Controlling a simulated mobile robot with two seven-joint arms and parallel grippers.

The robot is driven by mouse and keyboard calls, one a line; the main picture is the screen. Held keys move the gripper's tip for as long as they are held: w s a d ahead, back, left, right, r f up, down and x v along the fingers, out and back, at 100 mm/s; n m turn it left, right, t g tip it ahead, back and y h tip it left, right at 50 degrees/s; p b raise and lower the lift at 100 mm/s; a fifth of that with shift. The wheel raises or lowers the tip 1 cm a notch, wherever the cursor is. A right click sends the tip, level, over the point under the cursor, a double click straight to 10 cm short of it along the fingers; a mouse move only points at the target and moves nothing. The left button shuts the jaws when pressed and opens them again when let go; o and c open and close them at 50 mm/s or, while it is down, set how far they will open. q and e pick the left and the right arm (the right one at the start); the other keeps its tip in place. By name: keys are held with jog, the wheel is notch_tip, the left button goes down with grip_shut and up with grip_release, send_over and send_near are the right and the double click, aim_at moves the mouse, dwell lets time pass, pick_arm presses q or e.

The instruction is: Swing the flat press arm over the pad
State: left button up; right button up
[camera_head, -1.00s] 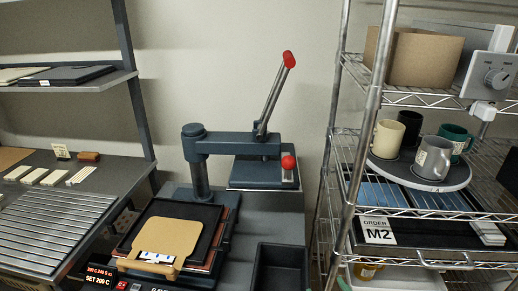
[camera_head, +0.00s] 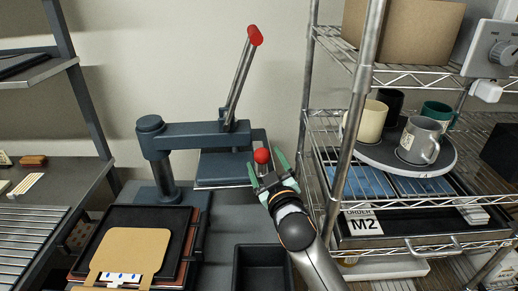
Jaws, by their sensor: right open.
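The flat press arm (camera_head: 200,137) is dark blue-grey and reaches right from its post (camera_head: 165,180). Its flat plate (camera_head: 222,168) hangs at the right end, to the right of and behind the pad. A long lever with a red tip (camera_head: 254,36) leans up from the arm. A red ball knob (camera_head: 261,156) sits at the plate's right end. The dark pad (camera_head: 176,218) lies at lower left with a tan sheet (camera_head: 135,250) on it. My right gripper (camera_head: 264,168) is open, with its green fingers close around the red knob; contact is unclear. My left gripper is not in view.
A dark open bin (camera_head: 262,250) stands right of the pad, near my right arm. A wire shelf rack with a metal post (camera_head: 352,130) stands close on the right, holding several mugs on a round tray (camera_head: 449,165). A grey shelf and slatted rack (camera_head: 28,238) are at left.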

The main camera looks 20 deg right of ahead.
jog(key=shift+w+d, duration=0.1)
jog(key=shift+w, duration=2.8)
jog(key=shift+c, duration=0.4)
grip_shut()
